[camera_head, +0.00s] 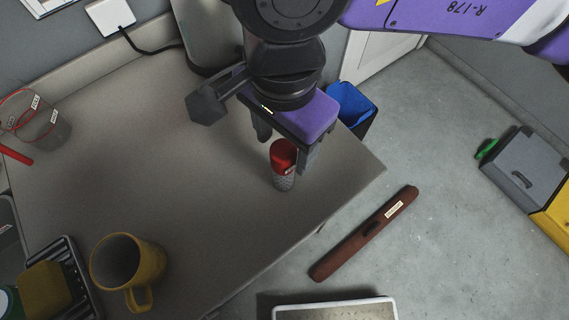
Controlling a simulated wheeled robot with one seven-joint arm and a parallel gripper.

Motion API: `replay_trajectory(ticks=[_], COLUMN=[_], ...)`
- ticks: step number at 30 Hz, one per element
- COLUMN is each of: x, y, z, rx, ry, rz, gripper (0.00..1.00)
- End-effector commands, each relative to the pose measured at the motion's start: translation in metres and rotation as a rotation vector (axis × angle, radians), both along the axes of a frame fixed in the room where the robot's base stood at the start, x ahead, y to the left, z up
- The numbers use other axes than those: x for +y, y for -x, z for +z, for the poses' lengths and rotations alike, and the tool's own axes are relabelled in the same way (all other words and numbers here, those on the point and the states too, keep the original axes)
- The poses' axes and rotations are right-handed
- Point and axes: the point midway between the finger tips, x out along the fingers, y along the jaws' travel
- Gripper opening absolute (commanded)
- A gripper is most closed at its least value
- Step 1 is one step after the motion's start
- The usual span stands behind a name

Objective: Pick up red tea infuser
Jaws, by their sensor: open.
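The red tea infuser (284,160) stands on the grey-beige counter (200,215) near its right corner. It has a red top and a grey patterned lower body. My gripper (286,150) reaches down from above with its fingers open. One finger is to the left of the infuser's red top and the other is close by its right side. I cannot tell whether either finger touches it.
A yellow mug (128,262) stands at the lower left of the counter. A clear container with red trim (45,120) is at the far left. A brown case (365,235), a blue-lined bin (352,105) and a grey toolbox (525,170) lie beyond the counter's right edge. The counter's middle is clear.

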Motion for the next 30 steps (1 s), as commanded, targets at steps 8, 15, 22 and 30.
replay_trajectory(ticks=[8,15,22,30], x=[0.0,0.0,0.0,0.0], y=[0.007,0.007,0.007,0.007], z=[-0.036,-0.044,-0.044,-0.044], rx=[0.004,0.001,0.001,0.001], ry=[-0.001,-0.001,-0.001,-0.001], rz=[-0.001,0.0,0.0,0.0], gripper=[0.61,0.61,0.36,0.0])
